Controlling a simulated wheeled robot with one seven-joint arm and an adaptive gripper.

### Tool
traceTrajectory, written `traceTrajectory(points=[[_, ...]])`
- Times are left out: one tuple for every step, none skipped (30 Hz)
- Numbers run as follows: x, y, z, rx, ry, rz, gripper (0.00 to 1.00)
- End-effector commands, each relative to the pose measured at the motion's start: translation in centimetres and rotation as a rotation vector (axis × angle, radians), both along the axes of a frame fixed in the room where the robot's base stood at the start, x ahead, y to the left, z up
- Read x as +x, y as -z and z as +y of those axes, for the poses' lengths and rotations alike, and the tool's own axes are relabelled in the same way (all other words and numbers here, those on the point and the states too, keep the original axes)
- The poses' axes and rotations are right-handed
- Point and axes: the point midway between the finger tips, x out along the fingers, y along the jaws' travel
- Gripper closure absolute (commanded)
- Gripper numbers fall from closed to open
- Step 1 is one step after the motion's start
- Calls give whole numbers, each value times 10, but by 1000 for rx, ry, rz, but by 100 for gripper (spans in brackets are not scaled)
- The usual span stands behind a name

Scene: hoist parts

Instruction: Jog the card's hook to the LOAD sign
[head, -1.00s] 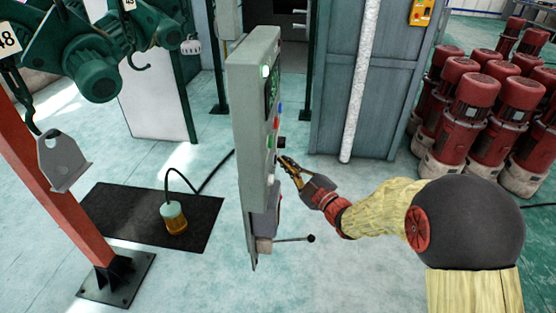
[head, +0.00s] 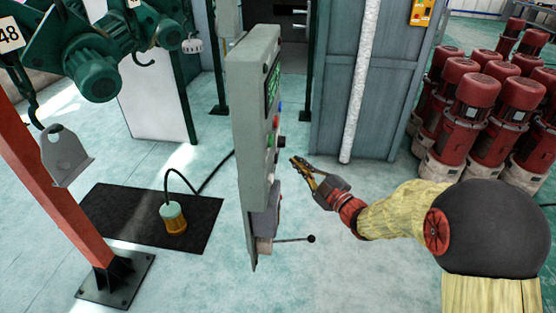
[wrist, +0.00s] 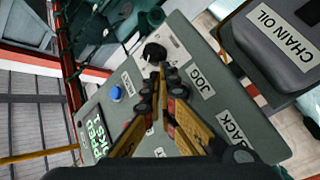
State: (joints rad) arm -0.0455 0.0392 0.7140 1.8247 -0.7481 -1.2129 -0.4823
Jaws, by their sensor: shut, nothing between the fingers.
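A grey control panel (head: 253,120) stands upright in the middle of the head view. In the wrist view its face (wrist: 190,55) carries a JOG label (wrist: 202,80), a BACK label (wrist: 233,128), a black knob (wrist: 154,52) and a blue button (wrist: 115,93). My gripper (head: 296,163) is shut and empty, just right of the panel and apart from it; it also shows in the wrist view (wrist: 161,82). A green hoist (head: 95,70) with a 48 card (head: 10,40) hangs at upper left. Its hook (head: 38,122) bears a grey plate (head: 66,155). I see no readable LOAD sign.
A red post (head: 60,200) stands left. A lever (head: 292,240) juts from the panel's lower part. Red cylinders (head: 480,110) crowd the right. A CHAIN OIL box (wrist: 275,45) is beside the panel in the wrist view.

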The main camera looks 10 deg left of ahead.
Motion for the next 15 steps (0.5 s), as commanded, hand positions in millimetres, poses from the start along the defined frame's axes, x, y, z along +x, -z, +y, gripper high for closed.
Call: traceTrajectory(points=[[0,1,-5,-1,1,0,100],[0,1,-8,0,1,0,100],[0,1,-12,0,3,0,100],[0,1,-15,1,2,0,100],[0,1,-17,1,1,0,100],[-1,1,-20,1,1,-1,100],[-1,0,-23,1,2,-1,100],[-1,0,-25,1,2,-1,100],[-1,0,-27,1,1,-1,100],[-1,0,-27,1,1,-1,100],[-1,0,-28,0,-1,-1,100],[-1,0,-29,0,-1,-1,100],[-1,0,-29,0,-1,0,100],[-1,0,-29,0,-1,0,100],[-1,0,-29,0,-1,0,100]])
